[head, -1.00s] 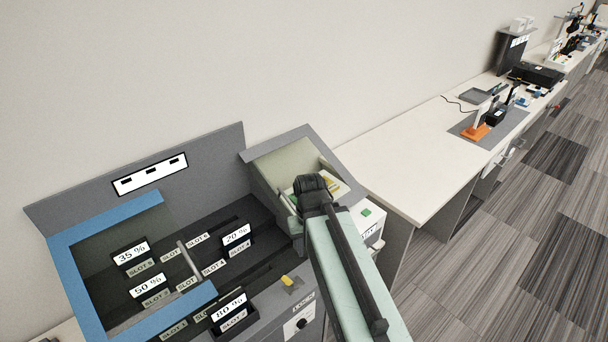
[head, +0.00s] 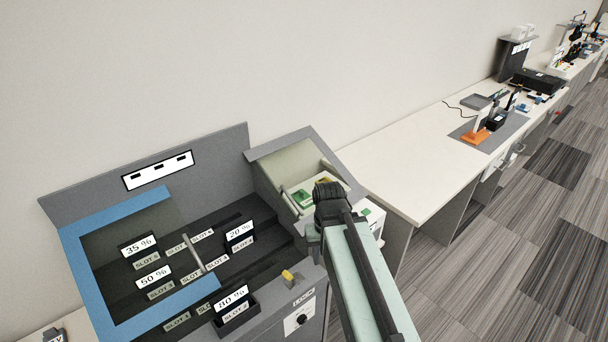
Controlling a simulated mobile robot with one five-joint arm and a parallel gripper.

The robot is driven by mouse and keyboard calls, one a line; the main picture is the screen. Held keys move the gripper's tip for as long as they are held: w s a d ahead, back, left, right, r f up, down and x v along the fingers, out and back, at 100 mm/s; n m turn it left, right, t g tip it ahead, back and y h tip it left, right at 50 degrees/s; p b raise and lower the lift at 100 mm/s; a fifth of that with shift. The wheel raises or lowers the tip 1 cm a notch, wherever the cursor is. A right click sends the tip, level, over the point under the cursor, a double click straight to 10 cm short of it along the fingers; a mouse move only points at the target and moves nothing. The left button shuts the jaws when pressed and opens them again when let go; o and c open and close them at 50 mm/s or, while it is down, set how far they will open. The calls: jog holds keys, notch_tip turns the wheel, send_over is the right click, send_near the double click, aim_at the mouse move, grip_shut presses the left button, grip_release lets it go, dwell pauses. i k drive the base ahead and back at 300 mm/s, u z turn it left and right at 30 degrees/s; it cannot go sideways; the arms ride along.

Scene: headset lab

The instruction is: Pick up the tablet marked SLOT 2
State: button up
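Several black tablets with white percentage labels stand in a dark stepped rack (head: 262,212) at the lower left. My arm reaches up right of the rack. My gripper's fingers are hidden behind the arm.
A blue frame (head: 72,254) borders the rack's left part, with a thin grey bar (head: 197,252) beside it. A yellow piece (head: 287,275) sits near the LOCK panel (head: 300,318). A pale open bin (head: 291,165) stands behind my arm. A white bench (head: 405,165) extends right.

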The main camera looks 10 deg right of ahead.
aim_at(229, 305)
jog(key=u, duration=2.75)
jog(key=k, duration=0.9)
jog(key=u, duration=0.35)
jog(key=i, duration=1.45)
jog(key=u, duration=0.1)
